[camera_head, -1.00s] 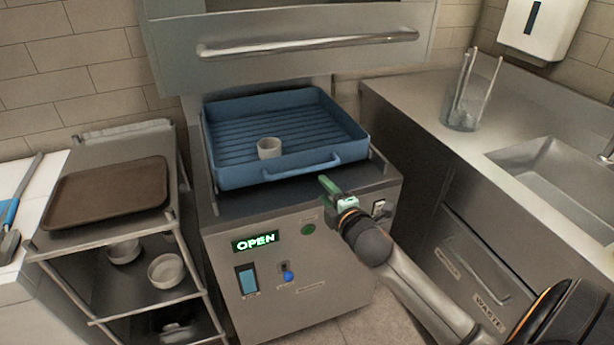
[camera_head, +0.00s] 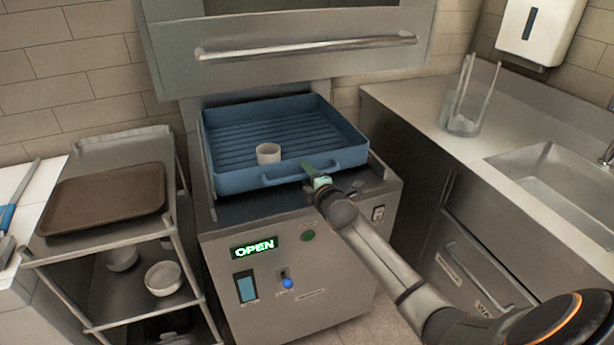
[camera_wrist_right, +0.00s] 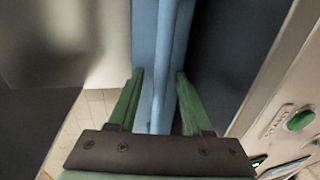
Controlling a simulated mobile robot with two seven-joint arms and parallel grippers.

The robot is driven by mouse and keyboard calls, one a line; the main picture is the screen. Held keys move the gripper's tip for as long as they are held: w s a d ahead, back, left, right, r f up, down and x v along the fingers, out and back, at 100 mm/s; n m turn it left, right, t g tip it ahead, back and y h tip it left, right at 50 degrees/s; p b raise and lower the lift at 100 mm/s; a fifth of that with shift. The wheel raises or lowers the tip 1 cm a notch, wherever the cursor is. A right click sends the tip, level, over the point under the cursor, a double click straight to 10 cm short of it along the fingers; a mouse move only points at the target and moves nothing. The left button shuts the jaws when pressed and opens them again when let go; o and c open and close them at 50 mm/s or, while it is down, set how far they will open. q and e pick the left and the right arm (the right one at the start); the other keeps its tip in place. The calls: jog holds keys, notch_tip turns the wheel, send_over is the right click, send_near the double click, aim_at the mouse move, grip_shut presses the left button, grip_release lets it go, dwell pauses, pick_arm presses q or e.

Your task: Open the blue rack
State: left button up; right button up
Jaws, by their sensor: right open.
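The blue rack (camera_head: 240,179) sits in the open steel machine, with a handle bar (camera_head: 300,171) along its front. A small pale cup (camera_head: 268,153) stands inside it near the front. My right gripper (camera_head: 308,168) is at the front of the rack, by the handle. In the right wrist view my gripper (camera_wrist_right: 158,90) is open, its green fingers on either side of the blue handle bar (camera_wrist_right: 165,50), not closed on it. My left gripper is in neither view.
The machine's raised hood with its long bar (camera_head: 310,43) is above the rack. A cart with a brown tray (camera_head: 105,197) and bowls stands left. A counter with a sink (camera_head: 560,185) and a glass holder (camera_head: 463,120) is right. The display (camera_head: 254,248) reads OPEN.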

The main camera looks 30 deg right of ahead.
jog(key=shift+w, duration=0.1)
jog(key=shift+c, duration=0.3)
grip_shut()
dwell(1.1)
